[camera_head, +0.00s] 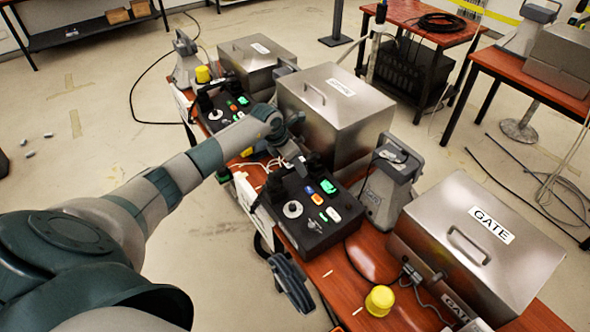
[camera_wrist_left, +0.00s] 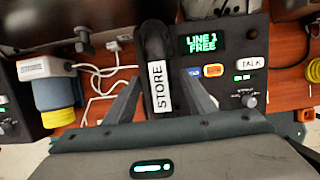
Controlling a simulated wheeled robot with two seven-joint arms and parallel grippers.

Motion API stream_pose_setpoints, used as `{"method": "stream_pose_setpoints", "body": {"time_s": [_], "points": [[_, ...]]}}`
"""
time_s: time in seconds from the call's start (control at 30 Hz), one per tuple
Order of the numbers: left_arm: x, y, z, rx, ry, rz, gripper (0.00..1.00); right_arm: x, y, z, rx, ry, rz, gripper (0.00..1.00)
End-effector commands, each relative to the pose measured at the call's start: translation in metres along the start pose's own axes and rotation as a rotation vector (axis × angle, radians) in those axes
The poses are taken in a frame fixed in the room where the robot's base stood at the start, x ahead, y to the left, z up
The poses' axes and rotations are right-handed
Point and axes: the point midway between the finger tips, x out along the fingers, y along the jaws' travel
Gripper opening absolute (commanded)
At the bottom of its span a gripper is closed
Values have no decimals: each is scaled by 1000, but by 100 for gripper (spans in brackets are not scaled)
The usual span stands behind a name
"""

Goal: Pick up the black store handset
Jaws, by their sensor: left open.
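The black store handset (camera_wrist_left: 157,45) stands out in the left wrist view, with a white STORE label along it. It lies at the left side of a black phone console (camera_wrist_left: 226,58) whose green screen reads LINE 1 FREE. My left gripper (camera_wrist_left: 161,80) is open, one finger on each side of the handset's labelled part. I cannot tell whether the fingers touch it. In the head view my left gripper (camera_head: 294,158) is over the back left of the middle console (camera_head: 312,217) and largely hides the handset there. My right gripper is not in view.
Steel boxes (camera_head: 335,112) stand behind the consoles on the red-brown bench (camera_head: 345,290). A GATE box (camera_head: 478,245) and a yellow cylinder (camera_head: 379,299) are at the right. A dark handset-like object (camera_head: 289,282) sits at the bench's front edge. White cables (camera_wrist_left: 100,85) lie left of the handset.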

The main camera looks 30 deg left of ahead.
Motion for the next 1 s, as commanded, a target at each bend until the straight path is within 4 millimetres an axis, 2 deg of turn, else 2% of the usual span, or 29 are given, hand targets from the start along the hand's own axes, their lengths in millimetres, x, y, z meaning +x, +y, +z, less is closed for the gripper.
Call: {"method": "stream_pose_setpoints", "body": {"time_s": [0.97, 1.0], "points": [[4, 0, -2, 0, 0, 0, 50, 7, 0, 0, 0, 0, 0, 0], [4, 0, -2, 0, 0, 0, 45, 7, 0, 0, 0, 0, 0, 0]]}}
